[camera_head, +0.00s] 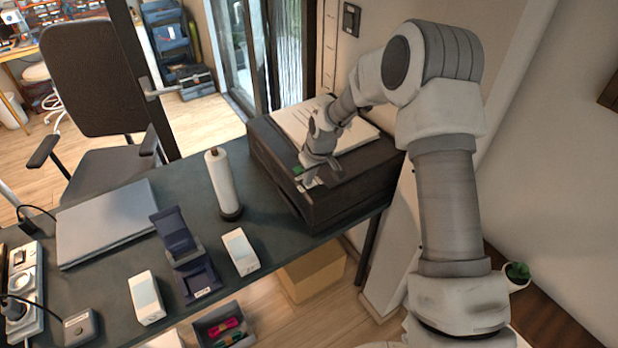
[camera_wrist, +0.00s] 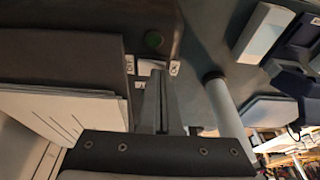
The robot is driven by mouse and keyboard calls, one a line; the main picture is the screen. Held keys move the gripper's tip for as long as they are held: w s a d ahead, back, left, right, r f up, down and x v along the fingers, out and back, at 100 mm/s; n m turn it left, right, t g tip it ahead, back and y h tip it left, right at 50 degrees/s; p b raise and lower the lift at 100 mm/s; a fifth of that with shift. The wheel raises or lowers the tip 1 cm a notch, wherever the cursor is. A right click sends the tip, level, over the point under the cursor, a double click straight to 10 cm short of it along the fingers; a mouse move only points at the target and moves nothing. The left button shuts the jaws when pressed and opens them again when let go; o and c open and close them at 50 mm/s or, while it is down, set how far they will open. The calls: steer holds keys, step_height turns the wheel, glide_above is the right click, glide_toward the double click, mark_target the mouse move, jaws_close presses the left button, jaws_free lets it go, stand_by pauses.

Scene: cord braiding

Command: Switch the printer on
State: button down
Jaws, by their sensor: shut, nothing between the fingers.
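The printer (camera_head: 352,194) is a dark box at the right end of the desk, with white paper (camera_head: 325,124) on top. In the wrist view the printer's dark top (camera_wrist: 70,47) fills the upper left. My gripper (camera_head: 309,185) is over the printer's front left top edge. In the wrist view my gripper (camera_wrist: 156,80) is shut and empty, its fingertips over the pale panel. I cannot tell whether they touch it.
A white cylinder (camera_head: 223,182) stands on the desk left of the printer. White boxes (camera_head: 240,251), an open dark blue box (camera_head: 194,270) and a closed laptop (camera_head: 106,222) lie farther left. A chair (camera_head: 95,80) is behind the desk.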

steer(key=shift+a+f+b, duration=0.2)
steer(key=shift+f+b, duration=0.3)
steer(key=shift+b, duration=0.1)
steer(key=shift+s+d+r+p, duration=0.1)
steer(key=shift+r+p, duration=0.3)
steer(key=shift+p, duration=0.05)
steer(key=shift+d, duration=0.1)
steer(key=shift+w+d+r, duration=0.1)
steer(key=shift+w+d, duration=0.4)
steer(key=shift+d, duration=0.1)
steer(key=shift+r, duration=0.1)
